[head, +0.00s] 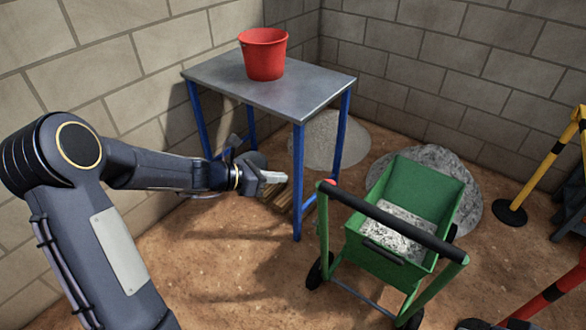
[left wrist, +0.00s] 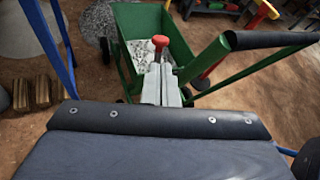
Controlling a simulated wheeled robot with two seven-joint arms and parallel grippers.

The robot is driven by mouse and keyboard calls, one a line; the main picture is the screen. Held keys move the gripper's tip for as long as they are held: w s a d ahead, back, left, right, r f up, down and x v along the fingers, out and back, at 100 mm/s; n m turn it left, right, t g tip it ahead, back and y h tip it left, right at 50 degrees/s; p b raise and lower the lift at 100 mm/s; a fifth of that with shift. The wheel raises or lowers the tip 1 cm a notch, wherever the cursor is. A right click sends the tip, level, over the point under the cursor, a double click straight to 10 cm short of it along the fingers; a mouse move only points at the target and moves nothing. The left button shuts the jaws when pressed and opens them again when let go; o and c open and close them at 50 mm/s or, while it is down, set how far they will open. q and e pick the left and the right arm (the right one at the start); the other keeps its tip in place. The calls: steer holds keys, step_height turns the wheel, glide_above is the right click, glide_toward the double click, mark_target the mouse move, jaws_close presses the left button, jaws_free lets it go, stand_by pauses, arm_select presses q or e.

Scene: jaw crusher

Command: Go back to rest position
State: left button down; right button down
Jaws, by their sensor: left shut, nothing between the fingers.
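My left arm comes in from the left in the head view. Its gripper (head: 274,177) is in front of the table's near legs, below the tabletop and to the left of the green cart (head: 424,184). The gripper is shut and empty. In the left wrist view the closed fingers (left wrist: 161,84) point toward the cart (left wrist: 172,22), with its red knob (left wrist: 160,41) showing just beyond the fingertips. My right gripper is in neither view.
A grey table (head: 220,77) with blue legs carries a red bucket (head: 263,54). The cart holds grey gravel (head: 405,228). Gravel heaps (head: 333,141) lie by the wall. A yellow-black barrier (head: 545,165) stands at right. The dirt floor (head: 230,255) is open in front.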

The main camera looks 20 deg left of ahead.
arm_select(q)
steer(key=s+d+r+m+g+y+p, duration=0.1)
steer(key=s+d+r+m+g+p, duration=0.25)
steer(key=s+r+m, duration=1.05)
steer(key=s+a+m+y+p, duration=0.3)
steer(key=s+m+y+p, duration=0.1)
steer(key=s+m, duration=0.9)
steer(key=s+y, duration=0.1)
steer(key=s, duration=0.2)
steer(key=shift+s+r+p, duration=0.15)
steer(key=shift+p, duration=0.2)
